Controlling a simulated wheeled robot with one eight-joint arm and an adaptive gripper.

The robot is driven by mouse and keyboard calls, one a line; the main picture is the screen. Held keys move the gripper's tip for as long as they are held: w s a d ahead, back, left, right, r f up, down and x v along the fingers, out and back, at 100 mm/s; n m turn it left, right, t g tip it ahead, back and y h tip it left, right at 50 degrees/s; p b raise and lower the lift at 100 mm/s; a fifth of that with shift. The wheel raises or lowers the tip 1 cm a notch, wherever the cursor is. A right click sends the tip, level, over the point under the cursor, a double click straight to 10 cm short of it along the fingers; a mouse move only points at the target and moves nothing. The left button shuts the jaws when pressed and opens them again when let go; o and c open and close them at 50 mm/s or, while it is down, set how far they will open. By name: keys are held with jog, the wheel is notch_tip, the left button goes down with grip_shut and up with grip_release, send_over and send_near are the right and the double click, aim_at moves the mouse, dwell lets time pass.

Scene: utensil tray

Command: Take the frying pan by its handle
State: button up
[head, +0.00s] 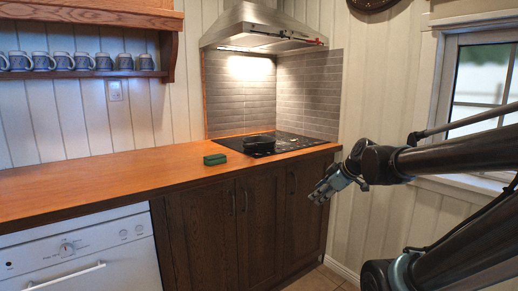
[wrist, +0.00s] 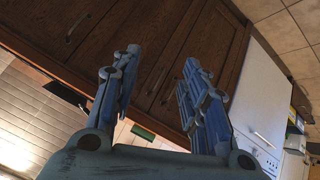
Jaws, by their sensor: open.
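The dark frying pan (head: 258,144) sits on the black cooktop (head: 290,141) set into the orange wooden counter. It is small in the head view and I cannot make out its handle clearly. My gripper (head: 322,191) is in front of the dark cabinets, right of the pan and lower than the counter top in the picture. In the wrist view my gripper (wrist: 160,68) shows two blue-grey fingers spread apart with nothing between them. I cannot pick out the pan with certainty in the wrist view.
A green box (head: 214,159) lies on the counter left of the pan and also shows in the wrist view (wrist: 143,132). A range hood (head: 262,28) hangs above the cooktop. Mugs stand on a shelf (head: 80,74). The counter's left part is clear. A window is at right.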

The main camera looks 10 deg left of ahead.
jog(key=w+a+r+n+t+y, duration=0.2)
jog(key=w+a+r+n+y, duration=0.1)
jog(key=w+a+r+n, duration=0.65)
jog(key=n+t+y, duration=0.2)
jog(key=n+y, duration=0.1)
jog(key=n, duration=0.1)
send_near(249, 146)
jog(key=shift+m, duration=0.25)
jog(key=x, duration=0.4)
jog(key=shift+w, duration=0.35)
jog(key=shift+s+x, duration=0.2)
jog(key=shift+x, duration=2.45)
jog(key=shift+a, duration=0.15)
grip_shut()
